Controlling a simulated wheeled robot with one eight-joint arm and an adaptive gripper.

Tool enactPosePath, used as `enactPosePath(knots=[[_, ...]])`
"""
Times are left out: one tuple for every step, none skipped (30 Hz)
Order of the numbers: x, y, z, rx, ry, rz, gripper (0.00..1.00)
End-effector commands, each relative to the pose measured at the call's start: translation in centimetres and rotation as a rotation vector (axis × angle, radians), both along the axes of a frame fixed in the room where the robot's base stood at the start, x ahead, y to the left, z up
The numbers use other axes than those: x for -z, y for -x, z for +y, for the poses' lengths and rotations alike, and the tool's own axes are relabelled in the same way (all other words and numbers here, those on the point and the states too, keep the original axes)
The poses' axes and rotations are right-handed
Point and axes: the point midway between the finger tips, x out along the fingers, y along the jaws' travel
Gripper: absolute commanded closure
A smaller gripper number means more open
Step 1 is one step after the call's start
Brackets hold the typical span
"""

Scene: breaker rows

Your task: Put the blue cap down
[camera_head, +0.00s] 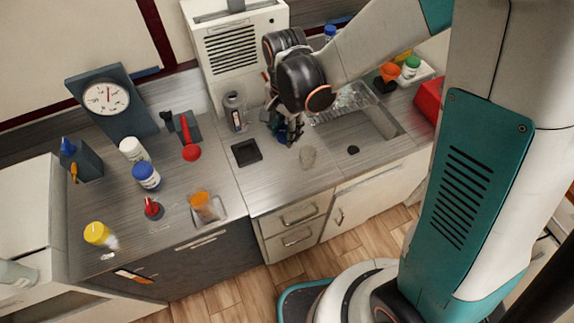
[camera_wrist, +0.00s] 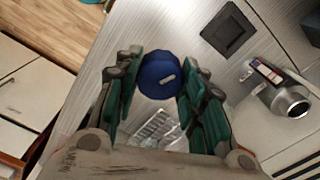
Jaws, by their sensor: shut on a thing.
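The blue cap (camera_wrist: 160,74) is round and dark blue with a small pale mark, and sits between my fingertips in the wrist view. My gripper (camera_head: 287,134) is shut on it, with green-padded fingers on both sides of the cap. In the head view my gripper points down over the counter, left of the sink, and largely hides the cap. I cannot tell how high the cap is above the counter.
A dark square pad (camera_head: 246,152) lies left of my gripper. A grey metal canister (camera_head: 235,112) stands behind it. Several jars, including a blue-lidded one (camera_head: 146,176), stand on the left counter.

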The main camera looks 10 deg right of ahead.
Motion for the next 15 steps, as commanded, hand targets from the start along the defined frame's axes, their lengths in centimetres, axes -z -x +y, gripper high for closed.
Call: enactPosePath(knots=[[1.9,0.0,0.0,0.000,0.000,0.000,0.84],[2.6,0.0,0.0,0.000,0.000,0.000,0.84],[3.5,0.0,0.0,0.000,0.000,0.000,0.84],[4.1,0.0,0.0,0.000,0.000,0.000,0.84],[4.8,0.0,0.0,0.000,0.000,0.000,0.84],[5.7,0.0,0.0,0.000,0.000,0.000,0.84],[6.3,0.0,0.0,0.000,0.000,0.000,0.84],[7.0,0.0,0.0,0.000,0.000,0.000,0.84],[7.8,0.0,0.0,0.000,0.000,0.000,0.84],[8.4,0.0,0.0,-0.001,0.000,0.000,0.84],[8.9,0.0,0.0,-0.001,0.000,0.000,0.84],[9.6,0.0,0.0,-0.001,0.000,0.000,0.84],[9.9,0.0,0.0,-0.001,0.000,0.000,0.84],[10.3,0.0,0.0,-0.001,0.000,0.000,0.84],[10.6,0.0,0.0,-0.001,0.000,0.000,0.84]])
